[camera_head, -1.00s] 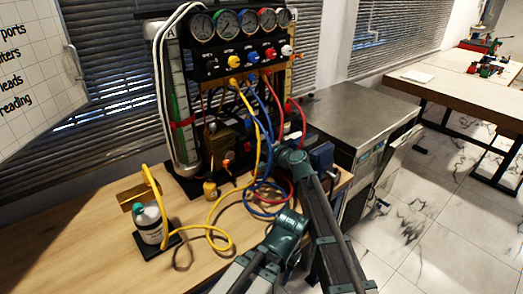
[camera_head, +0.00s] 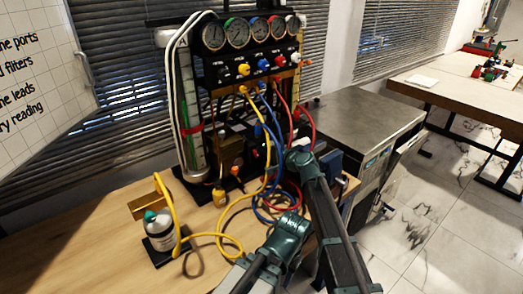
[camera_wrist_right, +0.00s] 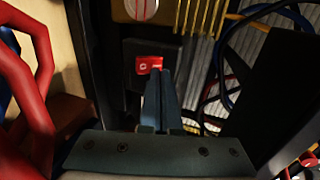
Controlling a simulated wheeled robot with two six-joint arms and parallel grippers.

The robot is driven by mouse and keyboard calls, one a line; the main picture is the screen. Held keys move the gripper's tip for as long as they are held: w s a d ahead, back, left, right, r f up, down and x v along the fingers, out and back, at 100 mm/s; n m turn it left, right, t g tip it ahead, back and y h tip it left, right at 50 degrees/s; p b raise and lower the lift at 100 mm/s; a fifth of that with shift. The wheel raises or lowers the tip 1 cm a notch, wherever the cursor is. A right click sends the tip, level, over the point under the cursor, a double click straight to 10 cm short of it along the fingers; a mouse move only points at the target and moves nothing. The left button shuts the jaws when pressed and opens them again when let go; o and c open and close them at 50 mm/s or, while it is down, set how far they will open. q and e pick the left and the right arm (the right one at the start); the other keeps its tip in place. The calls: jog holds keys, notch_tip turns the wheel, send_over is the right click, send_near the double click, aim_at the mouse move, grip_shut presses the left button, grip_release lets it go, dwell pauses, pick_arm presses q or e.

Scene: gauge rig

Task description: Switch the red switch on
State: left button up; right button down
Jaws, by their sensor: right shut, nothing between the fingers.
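In the right wrist view, a small red rocker switch (camera_wrist_right: 149,64) with a white mark sits on a dark plate (camera_wrist_right: 136,88). My right gripper (camera_wrist_right: 160,78) is shut and empty. Its fingertips point at the switch and overlap its lower right edge in the picture; I cannot tell whether they touch it. In the head view, my right arm reaches in front of the gauge rig (camera_head: 214,75), and its fingers and the red switch are too hidden or small to make out. My left gripper is not in view.
Yellow, blue and red hoses (camera_head: 309,118) hang from the rig around my arm. A red tube (camera_wrist_right: 38,60) loops left in the wrist view.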

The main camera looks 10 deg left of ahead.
jog(key=s+d+r+p, duration=0.7)
jog(key=d+r+p, duration=0.1)
jog(key=shift+d+r, duration=0.15)
jog(key=shift+d, duration=0.25)
jog(key=s+d+f+n+g+h, duration=0.4)
jog(key=s+d+f+h, duration=0.3)
jog(key=s+d, duration=0.65)
jog(key=s+d+f+n+g+h, duration=0.45)
jog(key=s+d+f, duration=0.45)
jog(key=s+d, duration=0.45)
jog(key=s+a+n+h, duration=0.1)
jog(key=s+a+n, duration=0.2)
jog(key=a, duration=0.6)
jog(key=shift+s+a+r+g+p, duration=0.25)
jog(key=shift+s+r+g+p, duration=0.1)
jog(key=shift+g+p, duration=0.1)
